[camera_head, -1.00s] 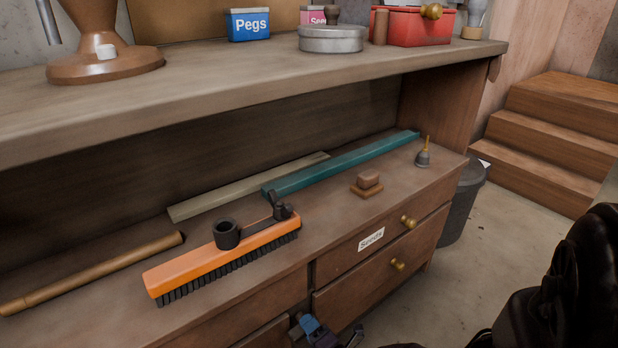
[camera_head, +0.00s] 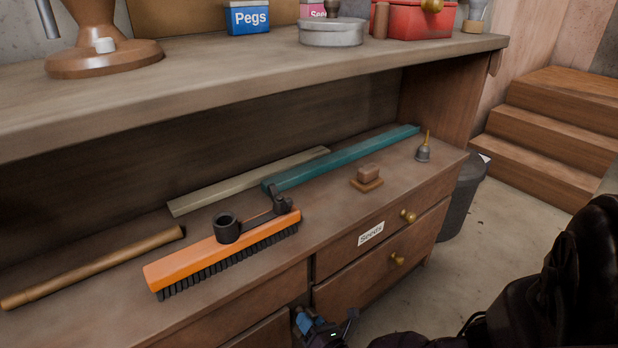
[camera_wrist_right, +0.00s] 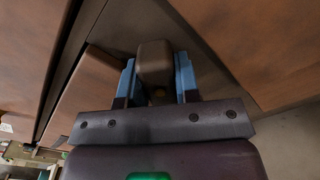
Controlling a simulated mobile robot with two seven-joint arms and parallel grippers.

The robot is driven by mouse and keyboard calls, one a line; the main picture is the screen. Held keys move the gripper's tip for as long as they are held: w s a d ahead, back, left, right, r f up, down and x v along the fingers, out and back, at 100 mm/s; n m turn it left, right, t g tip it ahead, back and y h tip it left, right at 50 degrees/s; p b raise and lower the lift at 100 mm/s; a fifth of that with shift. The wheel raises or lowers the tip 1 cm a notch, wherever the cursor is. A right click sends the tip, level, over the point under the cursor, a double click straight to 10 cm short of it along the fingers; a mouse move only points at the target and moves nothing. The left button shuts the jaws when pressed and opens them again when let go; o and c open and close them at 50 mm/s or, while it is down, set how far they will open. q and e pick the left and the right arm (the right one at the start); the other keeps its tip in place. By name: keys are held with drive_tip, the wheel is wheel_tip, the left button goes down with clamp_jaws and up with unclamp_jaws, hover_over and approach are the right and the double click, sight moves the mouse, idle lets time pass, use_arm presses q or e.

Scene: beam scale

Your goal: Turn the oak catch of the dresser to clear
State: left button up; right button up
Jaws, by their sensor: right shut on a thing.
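The wooden dresser (camera_head: 335,222) fills the middle of the head view, with drawers and doors below its worktop. My right gripper (camera_head: 308,322) is low at the dresser's front, at the bottom edge of the head view. In the right wrist view its two blue fingers (camera_wrist_right: 156,82) stand on either side of a brown, rounded block, the oak catch (camera_wrist_right: 154,60), and are shut on it. The catch lies in front of a dark strip between brown wooden panels. In the head view the gripper hides most of the catch. My left gripper is not in view.
An orange brush (camera_head: 195,260), a wooden rod (camera_head: 95,268), a teal bar (camera_head: 340,158) and a small bell (camera_head: 423,153) lie or stand on the worktop. A dark bin (camera_head: 460,200) stands beyond.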

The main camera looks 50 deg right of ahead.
drive_tip(key=shift+n, duration=0.5)
drive_tip(key=o, duration=0.9)
drive_tip(key=shift+s+a, duration=0.15)
drive_tip(key=shift+s, duration=0.45)
use_arm(q)
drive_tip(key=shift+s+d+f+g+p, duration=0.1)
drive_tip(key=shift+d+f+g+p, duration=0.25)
drive_tip(key=shift+p, duration=0.55)
use_arm(e)
drive_tip(key=shift+v, duration=4.85)
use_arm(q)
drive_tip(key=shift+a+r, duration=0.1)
